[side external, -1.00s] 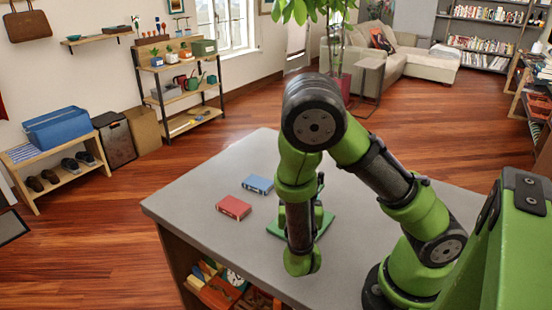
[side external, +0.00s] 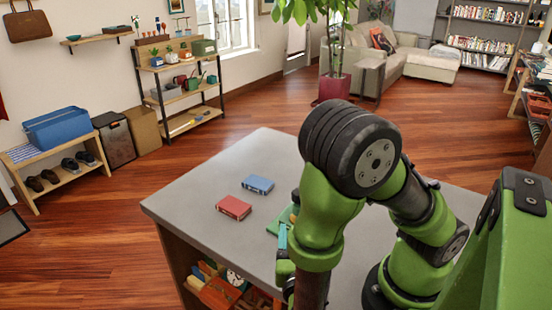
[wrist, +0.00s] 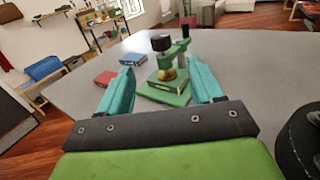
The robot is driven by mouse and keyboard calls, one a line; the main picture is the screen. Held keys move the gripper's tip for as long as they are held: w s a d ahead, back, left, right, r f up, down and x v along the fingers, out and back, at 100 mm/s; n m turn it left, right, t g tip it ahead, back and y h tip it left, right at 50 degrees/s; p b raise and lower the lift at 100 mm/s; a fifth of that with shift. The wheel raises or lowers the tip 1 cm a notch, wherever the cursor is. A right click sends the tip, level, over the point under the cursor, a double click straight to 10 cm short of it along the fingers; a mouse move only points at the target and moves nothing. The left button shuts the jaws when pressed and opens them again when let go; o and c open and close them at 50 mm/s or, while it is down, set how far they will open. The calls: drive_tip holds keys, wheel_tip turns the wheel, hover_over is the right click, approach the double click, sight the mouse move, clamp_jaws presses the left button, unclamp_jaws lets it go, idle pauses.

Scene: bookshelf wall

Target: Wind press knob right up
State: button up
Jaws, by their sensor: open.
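The small green press stands on the grey table; in the wrist view its green base (wrist: 165,95) lies between and beyond my fingers. A black knob (wrist: 161,42) tops the press, with a brass-coloured part under it. A green column with a dark top stands just right of the knob. My gripper (wrist: 161,70) is open and empty, its two teal fingers spread wide, apart from the press. In the side view a teal finger (side external: 282,237) shows beside my arm. There my arm hides most of the press; part of its green base (side external: 274,228) shows.
A red book (side external: 233,208) and a blue book (side external: 258,185) lie flat on the grey table (side external: 190,205), left of the press. The table's left part is clear. An open shelf with several items is under the table's front edge.

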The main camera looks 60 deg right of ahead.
drive_tip(key=shift+v, duration=1.15)
drive_tip(key=m+g+h, duration=0.3)
drive_tip(key=m+g, duration=0.3)
drive_tip(key=g, duration=0.3)
approach(296, 199)
drive_tip(key=d, duration=1.2)
drive_tip(key=shift+w+r, duration=0.15)
drive_tip(key=shift+w, duration=0.1)
drive_tip(key=c, duration=1)
drive_tip(key=shift+o, duration=0.2)
